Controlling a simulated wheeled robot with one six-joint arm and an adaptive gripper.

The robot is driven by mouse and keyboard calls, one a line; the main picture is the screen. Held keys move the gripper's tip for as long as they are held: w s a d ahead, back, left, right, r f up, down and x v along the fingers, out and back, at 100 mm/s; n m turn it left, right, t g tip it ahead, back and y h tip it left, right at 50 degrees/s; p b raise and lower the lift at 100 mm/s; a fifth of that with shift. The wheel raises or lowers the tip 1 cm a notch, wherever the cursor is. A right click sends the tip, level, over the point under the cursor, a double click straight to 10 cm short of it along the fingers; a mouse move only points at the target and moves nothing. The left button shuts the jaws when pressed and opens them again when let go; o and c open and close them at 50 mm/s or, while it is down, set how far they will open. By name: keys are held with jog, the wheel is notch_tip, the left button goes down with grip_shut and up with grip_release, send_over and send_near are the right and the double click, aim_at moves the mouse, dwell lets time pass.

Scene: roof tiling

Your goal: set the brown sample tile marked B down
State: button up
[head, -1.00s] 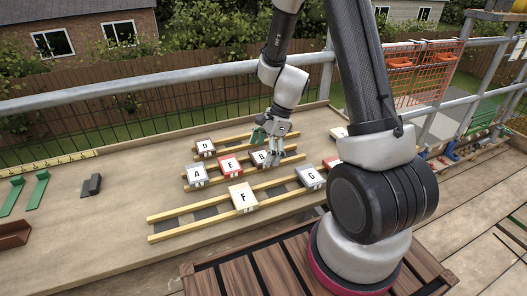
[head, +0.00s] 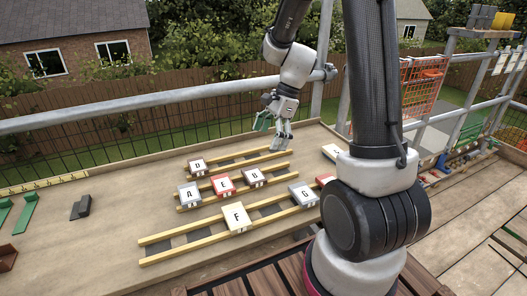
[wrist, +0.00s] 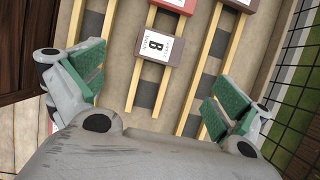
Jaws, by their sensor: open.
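The brown sample tile marked B (head: 255,176) rests on the middle pair of wooden battens, just right of the red tile marked E (head: 224,185). In the wrist view the B tile (wrist: 155,46) lies beyond the fingertips, its white label facing up. My gripper (head: 275,133) is above the far side of the table, behind and above the B tile and apart from it. In the wrist view its green-padded fingers (wrist: 145,92) are spread wide with nothing between them.
Tiles A (head: 189,194), D (head: 198,166), F (head: 237,217) and G (head: 303,194) sit on the battens. A metal railing (head: 140,106) runs behind the table.

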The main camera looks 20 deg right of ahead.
jog(key=s+d+r+n+t+h, duration=0.2)
jog(key=s+r+n, duration=0.6)
jog(key=s+n, duration=0.1)
jog(key=s+d+r+n+t+h, duration=0.2)
jog(key=s+r+n, duration=0.6)
jog(key=s, duration=0.4)
jog(key=shift+d+n, duration=0.35)
jog(key=shift+n, duration=0.15)
